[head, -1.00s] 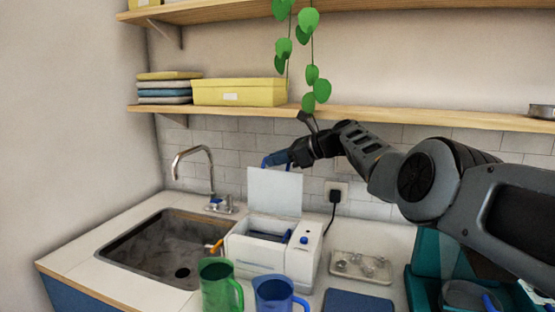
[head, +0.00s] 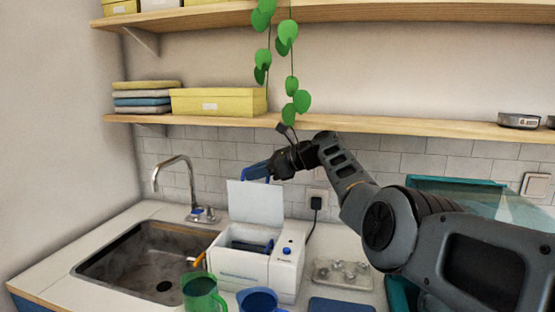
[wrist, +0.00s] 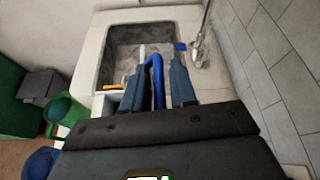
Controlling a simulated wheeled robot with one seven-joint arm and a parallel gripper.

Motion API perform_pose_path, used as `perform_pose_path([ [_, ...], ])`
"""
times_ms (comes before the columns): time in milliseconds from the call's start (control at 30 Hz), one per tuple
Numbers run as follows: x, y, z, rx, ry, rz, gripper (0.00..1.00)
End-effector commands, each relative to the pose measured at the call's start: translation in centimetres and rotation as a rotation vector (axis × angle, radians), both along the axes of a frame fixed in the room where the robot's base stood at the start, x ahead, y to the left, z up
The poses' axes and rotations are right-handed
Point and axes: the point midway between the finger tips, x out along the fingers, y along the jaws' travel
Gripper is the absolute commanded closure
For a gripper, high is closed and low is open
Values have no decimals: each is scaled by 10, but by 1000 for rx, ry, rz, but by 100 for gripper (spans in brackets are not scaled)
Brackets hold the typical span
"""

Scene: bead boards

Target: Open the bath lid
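The bath is a white box (head: 235,270) on the counter, right of the sink. Its white lid (head: 255,203) stands raised, close to upright, at the back of the opening. Dark blue parts show inside the bath. My gripper (head: 256,171) is at the lid's top edge, reaching in from the right; I cannot tell whether it touches the lid. In the wrist view my gripper (wrist: 157,90) has its two blue-grey fingers apart. A curved blue bar (wrist: 157,72) shows between them, with gaps beside it. The lid panel is not clear in that view.
The sink (head: 150,262) and tap (head: 185,180) lie left of the bath. A green mug (head: 203,293) and a blue mug (head: 258,301) stand in front. A clear tray (head: 342,273) is to the right. The shelf (head: 400,127) and hanging plant (head: 290,80) are above my gripper.

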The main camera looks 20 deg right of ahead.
Motion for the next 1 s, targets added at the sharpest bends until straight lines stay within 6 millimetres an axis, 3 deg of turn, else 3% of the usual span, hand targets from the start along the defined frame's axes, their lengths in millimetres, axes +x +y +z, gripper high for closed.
perform_pose_path([
  [33,-6,-32,9,2,-8,-21,63],
  [200,-18,-46,17,2,-10,-23,63],
  [467,-29,-56,24,1,-8,-19,63],
  [1000,-29,-55,25,2,-8,-18,63],
])
